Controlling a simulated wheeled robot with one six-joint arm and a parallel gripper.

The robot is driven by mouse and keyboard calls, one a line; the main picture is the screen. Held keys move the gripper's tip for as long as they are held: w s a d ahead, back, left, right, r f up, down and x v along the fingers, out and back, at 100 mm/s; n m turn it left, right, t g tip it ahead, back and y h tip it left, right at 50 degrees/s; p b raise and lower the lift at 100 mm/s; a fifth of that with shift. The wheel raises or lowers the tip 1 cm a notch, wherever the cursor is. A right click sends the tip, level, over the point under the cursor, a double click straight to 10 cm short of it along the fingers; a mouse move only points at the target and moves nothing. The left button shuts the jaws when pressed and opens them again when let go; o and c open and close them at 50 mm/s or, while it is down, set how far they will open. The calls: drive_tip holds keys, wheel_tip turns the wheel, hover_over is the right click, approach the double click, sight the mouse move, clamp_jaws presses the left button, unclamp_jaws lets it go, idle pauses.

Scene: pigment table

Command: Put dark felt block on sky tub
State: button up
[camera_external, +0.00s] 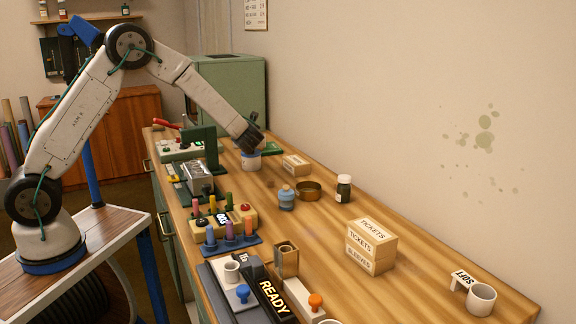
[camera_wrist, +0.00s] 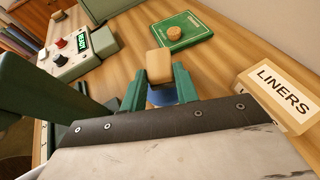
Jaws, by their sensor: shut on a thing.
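My gripper (camera_wrist: 159,88) has green fingers closed on a small tan-topped block (camera_wrist: 159,66); no dark felt face shows, so I cannot tell if it is the dark felt block. A blue round thing (camera_wrist: 162,96) shows just under the block between the fingers, perhaps the sky tub's rim. In the external view my gripper (camera_external: 252,142) points down over a white and blue tub (camera_external: 251,162) at the far part of the table. Whether the block touches the tub is hidden.
A green board (camera_wrist: 182,40) with a round wooden piece lies beyond my gripper. A LINERS box (camera_wrist: 278,98) is close on the right. A control box (camera_wrist: 75,50) and a green stand (camera_external: 207,148) are on the left. A blue jar (camera_external: 287,198) stands nearer the external camera.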

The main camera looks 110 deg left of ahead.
drive_tip(key=shift+f, duration=0.6)
drive_tip(key=shift+f, duration=0.15)
drive_tip(key=o, duration=1)
drive_tip(key=shift+c, duration=0.2)
drive_tip(key=shift+w+d+r, duration=0.1)
drive_tip(key=shift+d+r, duration=0.1)
drive_tip(key=v, duration=1.1)
drive_tip(key=shift+d+r, duration=0.15)
drive_tip(key=shift+d, duration=0.1)
